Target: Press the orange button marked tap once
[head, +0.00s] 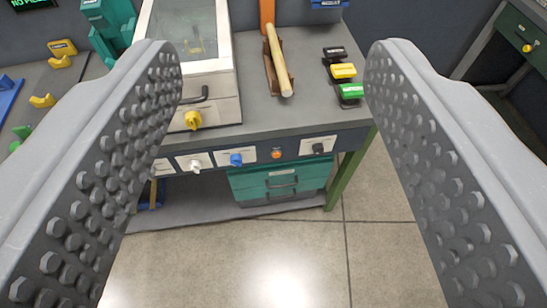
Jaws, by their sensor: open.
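A small round orange button (277,154) sits on the front edge panel of the grey workbench, between a blue knob (237,159) on its left and a black knob (318,148) on its right. Any marking by it is too small to read. My gripper (272,62) is open and empty, its two studded grey fingers wide apart at the left and right of the picture. The button shows in the gap between the fingers, apart from both and farther away. Nothing hides it.
A pale wooden rod (279,62) lies in a brown holder on the bench (262,112). Black, yellow and green blocks (350,91) stand at its right. A clear-lidded box (210,90) with a yellow knob is at left. Green drawers (280,180) sit below; the floor in front is clear.

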